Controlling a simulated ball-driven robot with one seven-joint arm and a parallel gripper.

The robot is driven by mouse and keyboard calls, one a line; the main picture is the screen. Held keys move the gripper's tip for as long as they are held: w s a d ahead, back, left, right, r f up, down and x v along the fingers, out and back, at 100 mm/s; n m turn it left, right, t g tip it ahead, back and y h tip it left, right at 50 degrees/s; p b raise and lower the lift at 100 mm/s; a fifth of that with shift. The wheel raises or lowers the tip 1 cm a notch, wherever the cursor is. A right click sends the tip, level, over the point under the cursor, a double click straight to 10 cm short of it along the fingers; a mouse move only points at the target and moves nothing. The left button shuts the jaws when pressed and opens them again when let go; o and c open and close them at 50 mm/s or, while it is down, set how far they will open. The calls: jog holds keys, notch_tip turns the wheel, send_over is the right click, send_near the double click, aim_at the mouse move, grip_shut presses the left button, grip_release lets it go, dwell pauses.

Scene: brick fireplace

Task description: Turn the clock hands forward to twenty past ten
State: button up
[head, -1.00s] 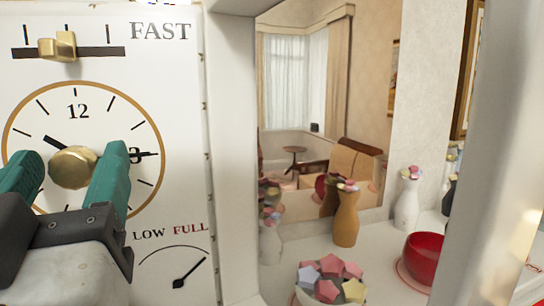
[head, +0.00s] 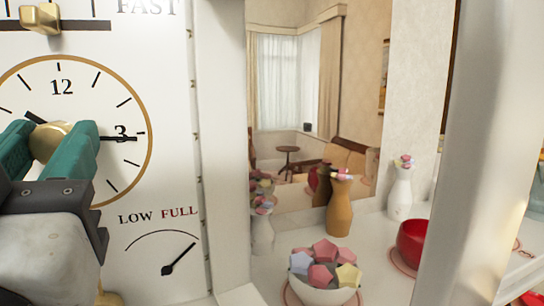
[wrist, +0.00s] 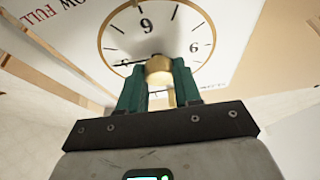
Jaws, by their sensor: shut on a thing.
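The clock (head: 135,165) is a white round dial with a gold rim on a white panel, at left in the head view. Its short thick hand (head: 35,117) points up-left, near ten. Its long thin hand (head: 118,138) points at the 3. A brass knob (head: 52,130) sits at the dial centre. My gripper (head: 50,145) has teal fingers, shut on the knob's two sides. In the wrist view the dial appears upside down, with the knob (wrist: 158,70) between my fingertips (wrist: 158,85). My fingers hide the dial's lower left in the head view.
A brass slider (head: 40,18) is above the dial, and a small LOW/FULL gauge (head: 168,268) below it. To the right, a shelf holds a bowl of coloured pieces (head: 325,275), an orange vase (head: 340,205), a white vase (head: 401,190) and a red bowl (head: 412,243).

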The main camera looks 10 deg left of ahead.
jog(key=m+b, duration=0.1)
jog(key=m+h+b, duration=0.1)
jog(key=m+t+h+b, duration=0.1)
jog(key=m+b, duration=0.1)
jog(key=shift+f, duration=0.25)
jog(key=shift+r+m+h+b, duration=0.2)
jog(key=shift+m+h+b, duration=0.5)
jog(key=shift+m+b, duration=0.45)
jog(key=shift+m, duration=0.35)
jog(key=o, duration=1)
jog(key=shift+o, duration=0.2)
jog(key=shift+s, duration=0.1)
jog(key=b+v, duration=0.2)
jog(key=v, duration=0.8)
jog(key=shift+s+f, duration=0.15)
jog(key=shift+s, duration=0.15)
